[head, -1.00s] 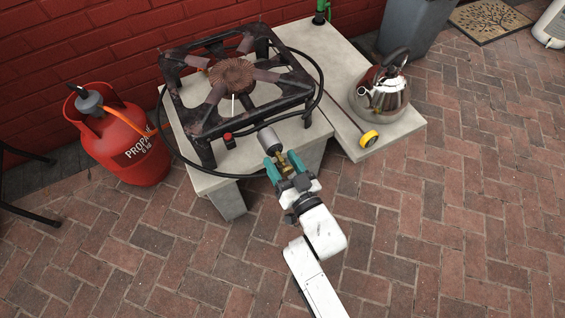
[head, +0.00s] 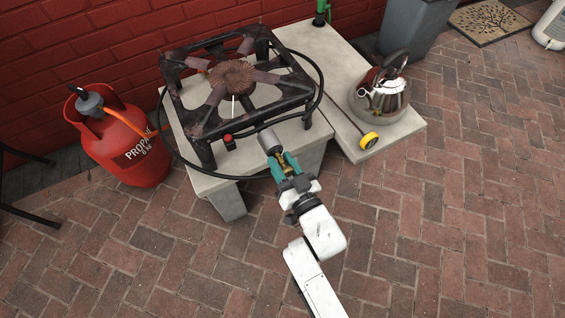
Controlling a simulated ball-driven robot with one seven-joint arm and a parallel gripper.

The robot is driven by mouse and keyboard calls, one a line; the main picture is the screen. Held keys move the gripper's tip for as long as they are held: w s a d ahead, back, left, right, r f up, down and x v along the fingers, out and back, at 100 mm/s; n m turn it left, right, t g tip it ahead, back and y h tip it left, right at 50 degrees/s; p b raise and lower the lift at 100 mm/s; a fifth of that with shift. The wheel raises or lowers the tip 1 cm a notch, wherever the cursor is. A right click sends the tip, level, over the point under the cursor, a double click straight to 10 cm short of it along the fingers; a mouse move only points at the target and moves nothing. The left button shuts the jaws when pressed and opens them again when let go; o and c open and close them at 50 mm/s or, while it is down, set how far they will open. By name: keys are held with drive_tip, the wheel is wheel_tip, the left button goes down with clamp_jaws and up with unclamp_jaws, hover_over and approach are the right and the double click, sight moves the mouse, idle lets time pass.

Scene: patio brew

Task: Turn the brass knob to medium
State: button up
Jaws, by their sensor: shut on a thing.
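The brass knob (head: 285,164) sits at the front of the stove, just in front of a grey cylindrical fitting (head: 268,141). My gripper (head: 283,161), with teal fingers, is shut on the knob from the front. The fingers hide part of it, and I cannot read any setting mark. The black, rusty burner stand (head: 205,152) rests on a pale stone slab (head: 207,184). Its round rusty burner head (head: 232,75) shows no clear flame.
A red propane cylinder (head: 124,150) stands left, with an orange hose. A black hose (head: 320,72) loops around the stand. Brick paving in front is clear.

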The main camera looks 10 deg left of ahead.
drive_tip(key=shift+f+n, duration=0.25)
drive_tip(key=shift+n, duration=1.05)
drive_tip(key=o, duration=1)
drive_tip(key=shift+r, duration=0.1)
drive_tip(key=shift+o, duration=0.2)
drive_tip(key=p+v, duration=0.2)
drive_tip(key=v, duration=0.9)
drive_tip(key=shift+w+d, duration=0.1)
drive_tip(key=shift+w, duration=0.05)
